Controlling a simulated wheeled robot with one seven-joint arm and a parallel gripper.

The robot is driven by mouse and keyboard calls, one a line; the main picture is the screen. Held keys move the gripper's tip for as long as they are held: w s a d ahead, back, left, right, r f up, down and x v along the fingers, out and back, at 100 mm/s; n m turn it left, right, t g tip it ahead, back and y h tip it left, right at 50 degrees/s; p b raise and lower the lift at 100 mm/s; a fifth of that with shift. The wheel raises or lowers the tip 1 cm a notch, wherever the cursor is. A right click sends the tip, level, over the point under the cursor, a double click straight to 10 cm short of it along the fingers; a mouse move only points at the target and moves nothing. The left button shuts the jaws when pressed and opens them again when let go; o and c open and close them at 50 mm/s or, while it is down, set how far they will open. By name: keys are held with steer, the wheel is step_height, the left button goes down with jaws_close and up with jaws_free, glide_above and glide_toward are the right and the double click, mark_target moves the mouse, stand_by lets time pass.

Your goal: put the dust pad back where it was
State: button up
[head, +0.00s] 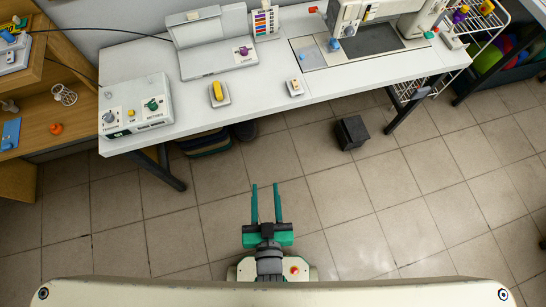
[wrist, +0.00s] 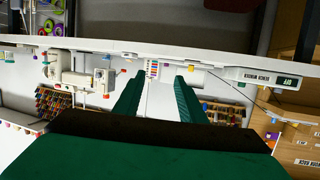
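I cannot tell for certain which thing is the dust pad. A yellow-topped block on a white base (head: 218,93) sits near the front edge of the white table (head: 255,100). A smaller white block (head: 295,87) sits to its right. A flat blue piece (head: 11,133) lies on the wooden desk at the far left. My gripper (head: 266,187) is open and empty, over the floor in front of the table and apart from everything. In the wrist view its two green fingers (wrist: 157,86) stand apart with nothing between them.
A sewing machine (head: 345,22) stands at the back right of the table. A grey control box (head: 135,107) is at its left end. A dark box (head: 351,132) lies on the floor below the table, right of my gripper. The tiled floor (head: 390,200) around me is mostly clear.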

steer(key=s+d+r+h, duration=0.1)
steer(key=s+d+r, duration=0.1)
steer(key=s+r, duration=0.2)
steer(key=s, duration=0.3)
steer(key=shift+s+t, duration=0.3)
steer(key=shift+s, duration=0.1)
steer(key=shift+r, duration=0.1)
stand_by(0.6)
